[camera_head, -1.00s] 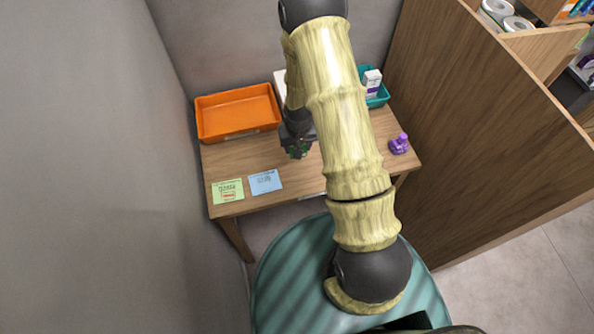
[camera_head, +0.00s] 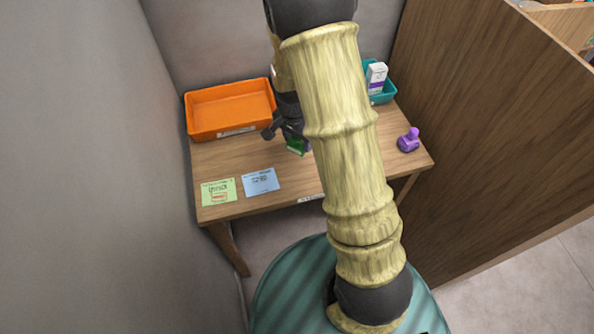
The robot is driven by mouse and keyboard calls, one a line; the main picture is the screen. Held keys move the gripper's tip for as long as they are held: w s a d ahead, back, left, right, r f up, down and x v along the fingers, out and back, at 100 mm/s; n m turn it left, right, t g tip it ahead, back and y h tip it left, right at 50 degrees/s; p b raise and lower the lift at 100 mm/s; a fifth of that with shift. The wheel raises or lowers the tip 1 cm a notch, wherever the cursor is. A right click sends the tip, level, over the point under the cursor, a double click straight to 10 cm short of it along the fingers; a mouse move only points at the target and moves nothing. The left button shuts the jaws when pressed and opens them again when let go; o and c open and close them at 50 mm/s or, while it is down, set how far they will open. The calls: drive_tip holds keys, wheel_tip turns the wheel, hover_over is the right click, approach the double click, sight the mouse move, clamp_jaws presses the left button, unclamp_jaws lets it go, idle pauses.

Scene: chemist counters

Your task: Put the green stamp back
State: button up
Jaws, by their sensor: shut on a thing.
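The green stamp (camera_head: 297,147) shows in the head view just below my gripper (camera_head: 291,138), near the middle of the wooden table. My gripper is shut on it, and the jaws and my arm hide part of it. I cannot tell whether the stamp touches the table top. A purple stamp (camera_head: 409,140) stands upright at the table's right side, apart from my gripper.
An orange tray (camera_head: 212,134) sits at the back left of the table (camera_head: 238,160). A green card (camera_head: 219,191) and a blue card (camera_head: 261,181) lie at the front left. A teal bin (camera_head: 389,91) holding a white and purple box (camera_head: 376,76) stands at the back right. A wooden partition (camera_head: 480,110) rises on the right.

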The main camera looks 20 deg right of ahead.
drive_tip(key=shift+f+p, duration=0.45)
drive_tip(key=shift+f, duration=2.5)
drive_tip(key=shift+f+p, duration=0.4)
drive_tip(key=shift+f, duration=1.7)
drive_tip(key=shift+f, duration=0.2)
drive_tip(key=o, duration=0.8)
drive_tip(key=shift+r, duration=0.1)
